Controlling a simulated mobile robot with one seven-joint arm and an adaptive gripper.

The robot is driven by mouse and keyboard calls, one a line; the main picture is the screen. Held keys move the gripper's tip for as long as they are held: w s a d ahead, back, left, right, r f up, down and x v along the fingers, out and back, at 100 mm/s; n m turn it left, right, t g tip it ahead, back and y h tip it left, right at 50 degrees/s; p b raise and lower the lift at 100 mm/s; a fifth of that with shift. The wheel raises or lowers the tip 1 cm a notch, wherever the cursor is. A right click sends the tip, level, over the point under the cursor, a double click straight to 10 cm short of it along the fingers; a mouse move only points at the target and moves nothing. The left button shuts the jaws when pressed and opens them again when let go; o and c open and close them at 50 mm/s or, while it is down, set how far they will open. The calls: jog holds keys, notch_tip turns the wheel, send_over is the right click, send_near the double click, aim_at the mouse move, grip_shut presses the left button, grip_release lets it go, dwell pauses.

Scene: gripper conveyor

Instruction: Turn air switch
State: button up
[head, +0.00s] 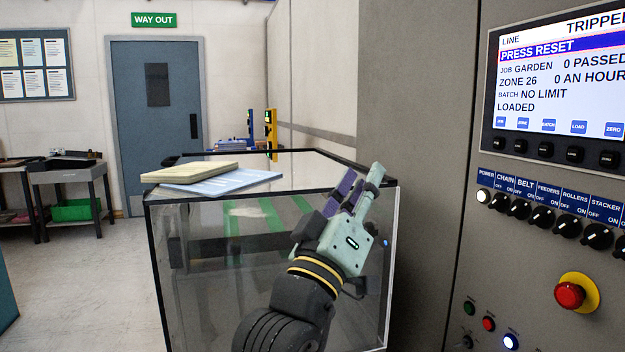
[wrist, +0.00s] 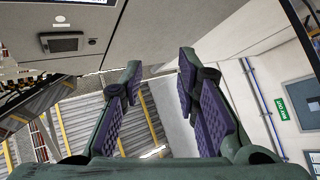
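A row of black rotary switches (head: 542,216) runs along the control panel at the right in the head view. Blue labels above them read POWER, CHAIN, BELT, FEEDERS, ROLLERS and STACKER. The row is cut off at the right picture edge, and I see no label reading AIR. My gripper (head: 358,190) is raised in front of the glass-sided case, well left of the switches and touching none of them. In the wrist view my gripper (wrist: 160,68) has its purple-padded fingers apart with nothing between them.
The panel has a screen (head: 558,75) reading TRIPPED and PRESS RESET, a red stop button (head: 570,295) and small lit buttons. The glass-sided case (head: 170,270) stands left of the panel, with papers (head: 235,182) on top. Open floor (head: 95,270) lies at the left.

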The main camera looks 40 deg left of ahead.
jog(key=shift+s+a+r+n+y, duration=0.15)
jog(key=shift+s+a+n+y, duration=0.25)
jog(key=shift+a+y, duration=0.35)
jog(key=shift+s+a+r+n+y, duration=0.1)
jog(key=shift+s+a+n+y, duration=0.1)
jog(key=shift+s+a+y, duration=0.5)
jog(key=shift+s+a+r+n+y, duration=0.15)
jog(key=shift+s+a+n+y, duration=0.15)
jog(key=shift+a+y, duration=0.45)
jog(key=shift+a, duration=0.15)
